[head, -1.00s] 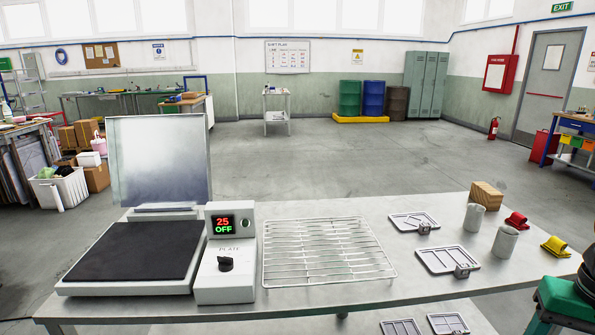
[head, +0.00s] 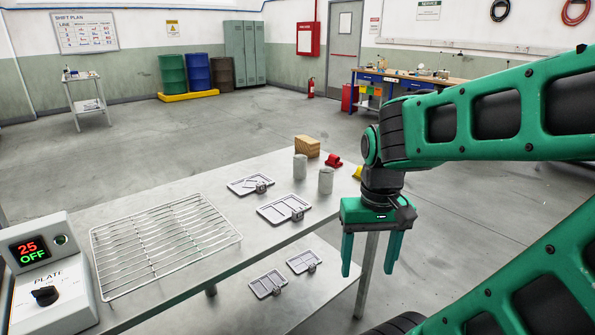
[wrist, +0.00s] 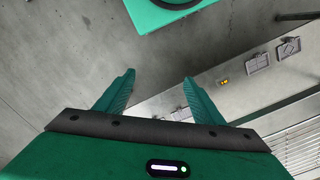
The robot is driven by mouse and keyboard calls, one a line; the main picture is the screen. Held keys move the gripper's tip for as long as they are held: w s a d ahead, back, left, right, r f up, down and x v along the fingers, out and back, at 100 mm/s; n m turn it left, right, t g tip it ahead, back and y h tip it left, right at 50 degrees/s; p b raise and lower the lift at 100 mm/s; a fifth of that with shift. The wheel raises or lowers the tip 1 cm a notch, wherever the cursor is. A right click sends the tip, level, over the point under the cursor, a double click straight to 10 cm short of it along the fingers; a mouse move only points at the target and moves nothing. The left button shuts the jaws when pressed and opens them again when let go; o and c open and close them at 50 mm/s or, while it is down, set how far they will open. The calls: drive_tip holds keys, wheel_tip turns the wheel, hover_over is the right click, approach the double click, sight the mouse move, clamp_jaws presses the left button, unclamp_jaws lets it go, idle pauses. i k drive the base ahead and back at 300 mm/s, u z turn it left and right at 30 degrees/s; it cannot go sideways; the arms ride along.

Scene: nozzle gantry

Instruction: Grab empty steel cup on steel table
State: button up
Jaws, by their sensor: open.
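Two light grey cylinders that look like the steel cups stand upright on the steel table (head: 245,215) in the head view. One cup (head: 300,167) is farther back. The other cup (head: 326,181) is nearer and slightly to the right. I cannot see inside either, so I cannot tell which is empty. My gripper (head: 369,268) is open and empty, pointing down off the table's right front edge, apart from both cups. In the wrist view my gripper (wrist: 159,75) shows its two green fingers spread, with no cup between them.
A wooden block (head: 307,146), a red item (head: 333,160) and a yellow item (head: 358,172) lie near the cups. Two flat trays (head: 284,208) lie in front of them, and a wire rack (head: 165,245) lies left. Two more trays (head: 268,284) lie lower down, under the tabletop.

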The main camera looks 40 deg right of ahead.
sight(299, 161)
drive_tip(key=z, duration=2.05)
drive_tip(key=i, duration=1.8)
drive_tip(key=u, duration=2.2)
